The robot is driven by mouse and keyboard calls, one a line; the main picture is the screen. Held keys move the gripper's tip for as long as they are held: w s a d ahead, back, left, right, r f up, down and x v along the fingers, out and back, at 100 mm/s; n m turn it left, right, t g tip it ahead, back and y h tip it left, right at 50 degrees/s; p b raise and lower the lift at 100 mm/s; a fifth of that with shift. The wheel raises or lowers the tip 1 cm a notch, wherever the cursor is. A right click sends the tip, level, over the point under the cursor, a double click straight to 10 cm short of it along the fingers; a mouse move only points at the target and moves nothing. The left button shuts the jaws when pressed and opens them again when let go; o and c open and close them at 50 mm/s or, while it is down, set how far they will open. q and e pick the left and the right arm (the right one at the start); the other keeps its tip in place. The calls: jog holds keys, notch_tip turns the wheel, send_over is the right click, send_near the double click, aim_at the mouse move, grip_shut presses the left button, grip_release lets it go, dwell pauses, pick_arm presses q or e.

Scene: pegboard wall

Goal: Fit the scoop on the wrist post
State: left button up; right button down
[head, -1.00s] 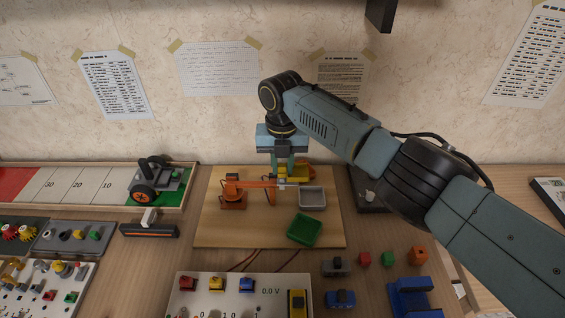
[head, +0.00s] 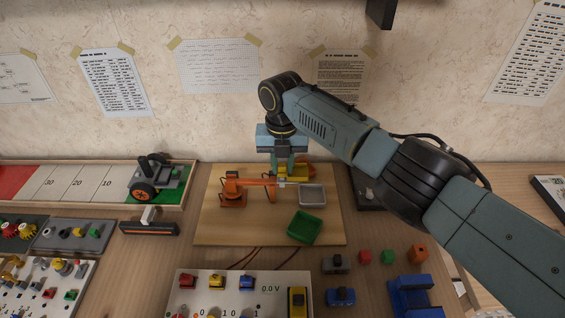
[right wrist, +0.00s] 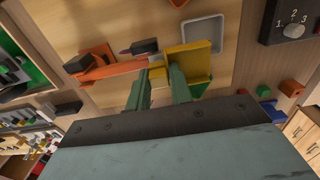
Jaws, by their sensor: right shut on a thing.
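The yellow scoop (head: 303,170) is at the outer end of the small orange arm (head: 233,188) on the wooden board. In the right wrist view the scoop (right wrist: 192,61) is a yellow, box-like piece beside the orange arm's tip (right wrist: 128,68). My right gripper (head: 283,168) points down, shut on the scoop; its fingers also show in the right wrist view (right wrist: 160,82). The wrist post is hidden around the fingers, and I cannot tell whether the scoop sits on it. My left gripper is not in view.
A grey tray (head: 312,194) and a tilted green tray (head: 304,227) lie close on the right of the board (head: 215,225). A dark knob box (head: 371,197) is at the right. A panel with switches (head: 205,306) is in front. The board's front left is clear.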

jog(key=shift+f+b, duration=0.45)
jog(key=shift+f, duration=0.35)
dwell(0.7)
jog(key=c, duration=0.8)
grip_release()
jog(key=shift+o, duration=0.2)
